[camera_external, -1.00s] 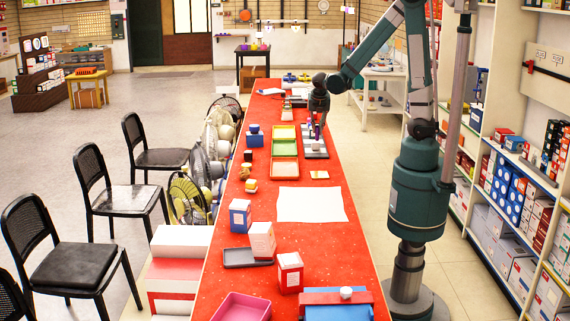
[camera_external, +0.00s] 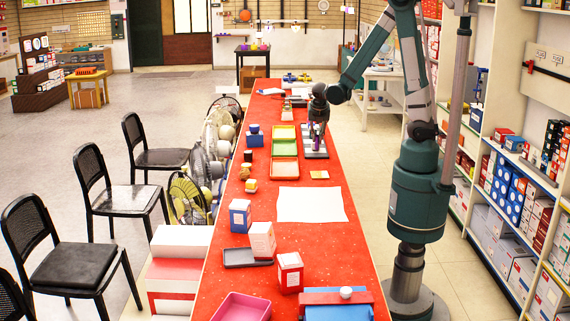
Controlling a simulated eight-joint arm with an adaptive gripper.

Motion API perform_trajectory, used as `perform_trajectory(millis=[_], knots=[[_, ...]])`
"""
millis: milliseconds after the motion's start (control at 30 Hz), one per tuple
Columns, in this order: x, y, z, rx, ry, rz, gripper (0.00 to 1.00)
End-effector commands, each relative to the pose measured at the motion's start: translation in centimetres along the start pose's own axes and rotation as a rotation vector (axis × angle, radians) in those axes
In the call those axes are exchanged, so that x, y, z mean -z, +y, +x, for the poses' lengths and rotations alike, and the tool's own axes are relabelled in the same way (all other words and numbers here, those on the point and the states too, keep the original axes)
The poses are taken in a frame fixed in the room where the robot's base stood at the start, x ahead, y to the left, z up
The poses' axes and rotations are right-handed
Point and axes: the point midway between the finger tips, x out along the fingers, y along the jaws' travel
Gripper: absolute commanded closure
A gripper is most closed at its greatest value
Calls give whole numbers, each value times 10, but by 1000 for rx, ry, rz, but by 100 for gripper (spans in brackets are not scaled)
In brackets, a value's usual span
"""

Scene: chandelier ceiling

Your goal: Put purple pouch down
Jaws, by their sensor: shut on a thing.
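My gripper (camera_external: 318,122) points down over the far half of the red table (camera_external: 325,248). It is shut on a small purple thing (camera_external: 317,129), most likely the purple pouch. The purple thing is tiny in the view and partly hidden by the fingers. It is over or among the items on a grey-and-white rack (camera_external: 316,153). I cannot tell whether it touches the rack.
Left of the rack stand green and tan trays (camera_external: 284,147). A white sheet (camera_external: 311,204) lies nearer on the table. Several boxes, one a white-and-red box (camera_external: 290,272), and a pink tray (camera_external: 242,307) stand at the near end. Bare red table lies around the sheet.

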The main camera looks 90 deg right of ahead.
Motion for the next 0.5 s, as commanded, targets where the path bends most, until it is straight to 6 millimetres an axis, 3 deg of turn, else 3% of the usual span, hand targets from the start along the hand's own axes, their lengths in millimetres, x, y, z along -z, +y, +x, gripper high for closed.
perform_trajectory(millis=[500], knots=[[14,0,35,0,0,0,98]])
